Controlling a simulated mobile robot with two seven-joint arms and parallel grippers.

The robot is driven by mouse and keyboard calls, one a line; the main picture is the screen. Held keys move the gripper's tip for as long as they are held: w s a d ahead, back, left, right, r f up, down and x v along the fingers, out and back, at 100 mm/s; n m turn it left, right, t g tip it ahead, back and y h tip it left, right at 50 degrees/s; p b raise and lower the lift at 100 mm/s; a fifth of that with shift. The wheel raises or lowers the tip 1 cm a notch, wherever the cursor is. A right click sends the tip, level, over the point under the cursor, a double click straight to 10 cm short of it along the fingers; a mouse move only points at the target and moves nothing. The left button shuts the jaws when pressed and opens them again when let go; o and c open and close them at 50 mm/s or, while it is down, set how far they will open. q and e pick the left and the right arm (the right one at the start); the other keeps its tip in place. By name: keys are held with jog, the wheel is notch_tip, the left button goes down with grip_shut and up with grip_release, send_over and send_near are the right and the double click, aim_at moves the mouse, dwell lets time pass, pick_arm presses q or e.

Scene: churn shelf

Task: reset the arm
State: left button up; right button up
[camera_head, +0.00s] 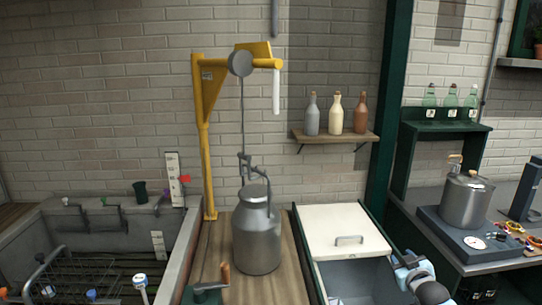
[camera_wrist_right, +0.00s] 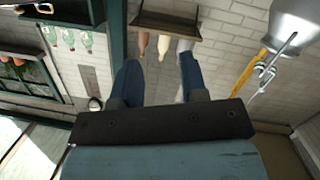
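My right arm (camera_head: 416,277) shows at the lower right of the head view, over the right edge of the open part of a white-lidded chest. In the right wrist view, my right gripper (camera_wrist_right: 158,62) has its two dark blue fingers spread apart with nothing between them. My left gripper is in neither view. A grey metal churn (camera_head: 257,240) stands upright on the wooden counter under a yellow hoist (camera_head: 206,100), with the hoist's line and hook at its top. The churn and hook also show at the upper right of the tilted wrist view (camera_wrist_right: 300,22).
The chest lid (camera_head: 345,228) covers its back part. A wall shelf (camera_head: 335,137) holds three bottles. A sink (camera_head: 100,235) with a wire rack is at left. A steel pot (camera_head: 467,200) stands on a scale-like base at right, beside a green post (camera_head: 389,110).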

jog(key=s+a+f+g+y, duration=0.1)
jog(key=s+a+f, duration=0.45)
jog(key=s, duration=0.45)
jog(key=s+a+f+g+y, duration=0.15)
jog(key=s+a+f, duration=0.25)
jog(key=s+f, duration=0.45)
jog(key=s+a+f+g, duration=0.1)
jog(key=s+a+f, duration=0.35)
jog(key=s, duration=0.65)
jog(key=s+a+g, duration=0.1)
jog(key=s+a, duration=0.1)
jog(key=s, duration=0.4)
jog(key=s+a, duration=0.2)
jog(key=s, duration=0.4)
jog(key=shift+s+a+f+m+g+y, duration=0.25)
jog(key=shift+f+m+g+y, duration=0.1)
jog(key=shift+f+y, duration=0.1)
